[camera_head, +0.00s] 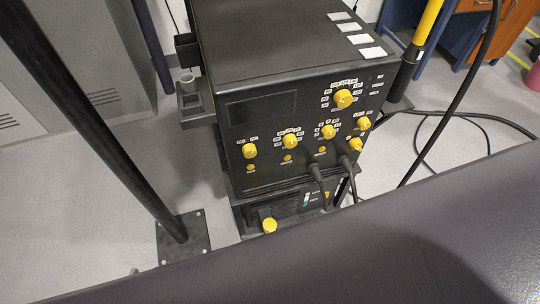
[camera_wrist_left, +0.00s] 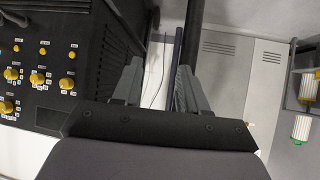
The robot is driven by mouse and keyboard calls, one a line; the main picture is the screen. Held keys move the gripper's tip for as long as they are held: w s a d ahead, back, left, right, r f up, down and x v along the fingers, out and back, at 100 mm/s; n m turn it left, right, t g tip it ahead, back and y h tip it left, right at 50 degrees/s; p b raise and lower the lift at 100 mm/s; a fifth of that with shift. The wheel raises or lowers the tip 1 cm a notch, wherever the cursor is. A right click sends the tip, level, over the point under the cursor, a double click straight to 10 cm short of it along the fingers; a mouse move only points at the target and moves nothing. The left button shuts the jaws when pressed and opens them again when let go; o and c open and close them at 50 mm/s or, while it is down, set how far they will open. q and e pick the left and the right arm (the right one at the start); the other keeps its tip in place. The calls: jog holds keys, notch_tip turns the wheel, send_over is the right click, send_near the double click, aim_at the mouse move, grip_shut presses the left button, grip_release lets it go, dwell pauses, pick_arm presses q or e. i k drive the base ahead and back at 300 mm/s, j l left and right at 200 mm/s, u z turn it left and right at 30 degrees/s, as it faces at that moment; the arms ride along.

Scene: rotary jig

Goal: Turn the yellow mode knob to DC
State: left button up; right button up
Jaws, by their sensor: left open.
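A black instrument box (camera_head: 262,108) carries several yellow knobs on its front panel. The largest yellow knob (camera_head: 343,98) is at the panel's upper right. A row below it holds a left knob (camera_head: 250,151), a middle knob (camera_head: 290,141) and further knobs to the right. The labels are too small to read, so I cannot tell which knob is the mode knob or its setting. In the left wrist view my left gripper (camera_wrist_left: 158,82) is open and empty, to the right of the box with its knobs (camera_wrist_left: 38,78). My right gripper is not in view.
Black cables (camera_head: 316,184) hang from the panel's lower right. A lower unit with a yellow knob (camera_head: 269,225) sits under the box. A black post (camera_head: 95,125) stands left, and a yellow-topped post (camera_head: 428,22) stands right. A dark surface fills the head view's lower right.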

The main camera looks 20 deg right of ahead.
aim_at(249, 150)
jog(key=k+l, duration=0.1)
jog(key=l, duration=1.2)
jog(key=k, duration=0.05)
